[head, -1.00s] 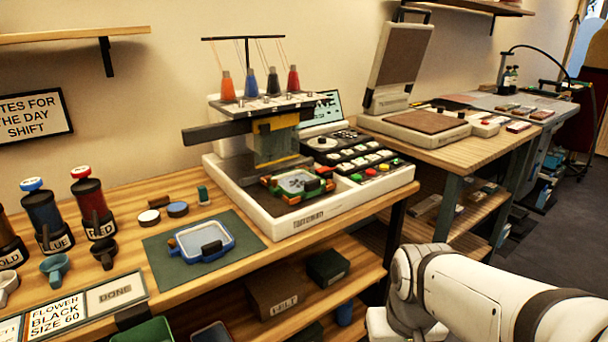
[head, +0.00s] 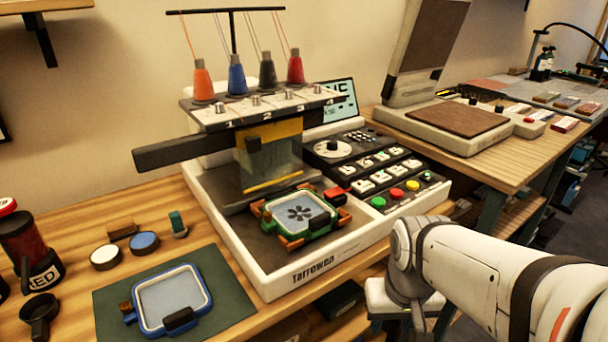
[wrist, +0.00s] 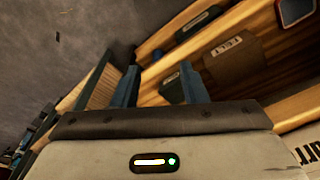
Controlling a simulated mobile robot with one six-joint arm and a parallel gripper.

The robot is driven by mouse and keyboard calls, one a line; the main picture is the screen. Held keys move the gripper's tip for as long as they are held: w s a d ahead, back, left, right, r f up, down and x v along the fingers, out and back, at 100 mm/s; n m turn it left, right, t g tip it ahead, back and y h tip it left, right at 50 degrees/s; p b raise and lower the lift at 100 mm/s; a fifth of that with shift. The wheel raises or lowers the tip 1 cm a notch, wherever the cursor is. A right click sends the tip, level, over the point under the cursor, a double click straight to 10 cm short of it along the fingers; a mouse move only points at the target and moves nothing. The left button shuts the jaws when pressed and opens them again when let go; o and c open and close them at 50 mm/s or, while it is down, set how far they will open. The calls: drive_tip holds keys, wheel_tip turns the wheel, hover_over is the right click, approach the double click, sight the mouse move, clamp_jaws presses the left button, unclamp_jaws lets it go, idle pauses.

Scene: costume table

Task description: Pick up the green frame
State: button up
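The green frame (head: 318,229) lies flat on the bed of the embroidery machine (head: 258,280) in the head view. It holds pale cloth with a dark flower on it. Orange-brown pieces and a red block sit around its edge. My gripper (wrist: 159,80) shows in the wrist view with its two blue fingers apart and nothing between them. It points down towards the shelves below the table, away from the green frame. In the head view my arm is at the lower right, to the right of the machine, and the fingers are hard to make out.
A blue frame (head: 205,312) lies on a green mat (head: 110,305) at the left. Thread cones stand above the machine head (head: 265,108). Buttons line its right side. A heat press (head: 440,128) stands behind on another table. Boxes (wrist: 232,62) sit on the lower shelf.

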drive_tip(key=shift+o, duration=0.5)
drive_tip(key=shift+r+p, duration=0.35)
drive_tip(key=shift+r, duration=0.05)
wheel_tip(320, 180, up, 20)
drive_tip(key=n+g+p, duration=0.1)
drive_tip(key=n+p, duration=2.3)
hover_over(317, 216)
drive_tip(key=shift+s+d+r, duration=0.1)
drive_tip(key=shift+s+d, duration=0.1)
drive_tip(key=shift+s, duration=0.2)
drive_tip(key=shift+w+a+n, duration=0.15)
drive_tip(key=shift+a+n, duration=0.05)
drive_tip(key=shift+n, duration=0.1)
drive_tip(key=shift+a+f, duration=0.1)
drive_tip(key=shift+f, duration=0.1)
drive_tip(key=f, duration=0.7)
drive_tip(key=shift+w+f, duration=0.2)
drive_tip(key=shift+w, duration=0.1)
